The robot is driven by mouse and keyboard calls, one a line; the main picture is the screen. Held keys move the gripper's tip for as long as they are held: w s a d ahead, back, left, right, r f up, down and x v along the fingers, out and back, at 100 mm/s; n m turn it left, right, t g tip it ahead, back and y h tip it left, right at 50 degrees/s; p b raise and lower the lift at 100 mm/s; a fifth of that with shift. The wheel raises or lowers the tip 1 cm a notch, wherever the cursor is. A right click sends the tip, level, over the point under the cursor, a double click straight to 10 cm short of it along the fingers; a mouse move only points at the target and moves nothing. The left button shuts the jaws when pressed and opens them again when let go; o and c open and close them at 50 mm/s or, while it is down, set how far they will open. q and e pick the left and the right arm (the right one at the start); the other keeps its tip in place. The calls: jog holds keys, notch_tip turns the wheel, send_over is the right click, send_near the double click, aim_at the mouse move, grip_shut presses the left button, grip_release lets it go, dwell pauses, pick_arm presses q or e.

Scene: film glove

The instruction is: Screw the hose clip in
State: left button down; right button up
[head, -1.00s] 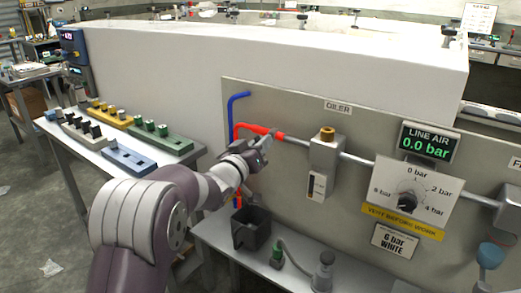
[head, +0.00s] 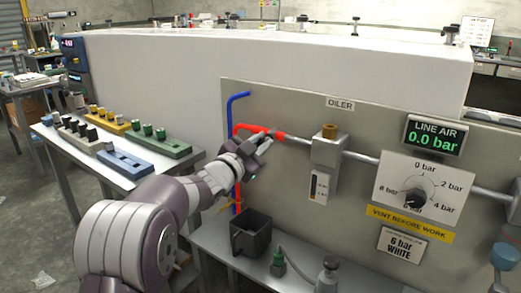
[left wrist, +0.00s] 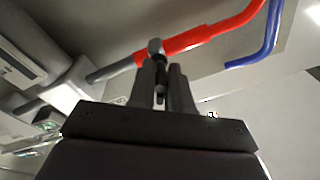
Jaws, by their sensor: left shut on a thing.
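The red hose (head: 250,128) runs along the panel to the grey metal pipe left of the oiler. Its end on the pipe also shows in the left wrist view (left wrist: 183,42). My left gripper (head: 268,142) is at this hose end, in front of the panel. In the left wrist view its two dark fingers (left wrist: 161,80) are shut on a small dark grey piece, apparently the hose clip (left wrist: 155,46), whose rounded end overlaps the hose end. I cannot tell whether it touches the hose. My right gripper is not in view.
The oiler (head: 327,152) stands right of the hose end. A blue pipe (head: 231,108) runs beside the red hose. A black bin (head: 242,236) and fittings sit on the shelf below. The gauge reads 0.0 bar (head: 434,140). A side table holds coloured trays (head: 158,142).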

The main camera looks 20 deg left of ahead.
pick_arm(q)
jog(key=m+h+b, duration=0.1)
jog(key=m+b, duration=0.1)
jog(key=m, duration=0.4)
jog(key=shift+f, duration=0.15)
jog(key=m+g+b, duration=0.1)
jog(key=m+b, duration=0.1)
jog(key=m, duration=0.4)
jog(key=shift+h, duration=0.4)
jog(key=m+b, duration=0.2)
jog(key=m, duration=0.4)
jog(key=shift+g, duration=0.4)
jog(key=m+b, duration=0.2)
jog(key=m, duration=0.3)
jog(key=shift+f+g, duration=0.1)
jog(key=shift+g, duration=0.2)
jog(key=m+b, duration=0.1)
jog(key=m, duration=0.4)
jog(key=shift+y+b, duration=0.4)
jog(key=m+b, duration=0.2)
jog(key=m, duration=0.3)
jog(key=shift+y, duration=0.3)
jog(key=m+y+b, duration=0.1)
jog(key=m+b, duration=0.1)
jog(key=m, duration=0.3)
jog(key=shift+w, duration=0.1)
jog(key=m+b, duration=0.2)
jog(key=m, duration=0.2)
jog(key=shift+m+y, duration=0.3)
jog(key=shift+b, duration=0.3)
